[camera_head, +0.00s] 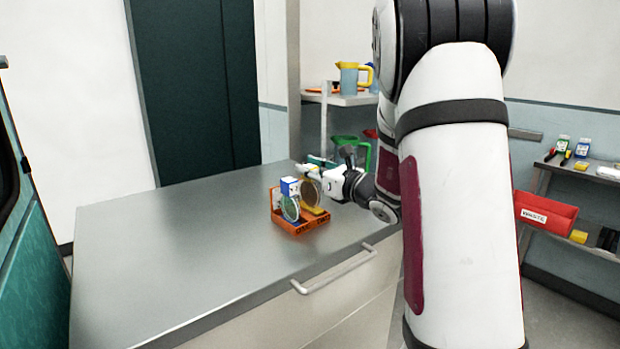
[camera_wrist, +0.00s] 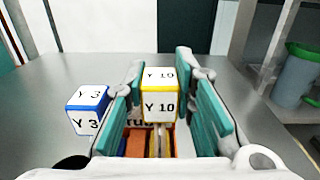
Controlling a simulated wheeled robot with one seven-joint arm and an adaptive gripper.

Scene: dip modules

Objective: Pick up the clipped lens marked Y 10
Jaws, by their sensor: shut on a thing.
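The clipped lens marked Y 10 (camera_wrist: 159,106) has a white block top with yellow edges and sits between my gripper's teal fingers (camera_wrist: 162,92) in the wrist view. In the head view its round lens (camera_head: 310,192) stands in the orange rack, partly hidden behind the other lens. My gripper (camera_head: 312,173) reaches in from the right and is shut on the Y 10 block. A second clipped lens marked Y 3, with blue edges (camera_wrist: 87,108), stands just left of my gripper; it also shows in the head view (camera_head: 290,188).
The orange rack (camera_head: 303,226) stands near the right edge of the steel counter (camera_head: 190,235). The counter to its left is clear. A shelf (camera_head: 340,98) with a yellow-and-blue jug (camera_head: 349,78) stands behind. A red waste bin (camera_head: 545,212) is at the right.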

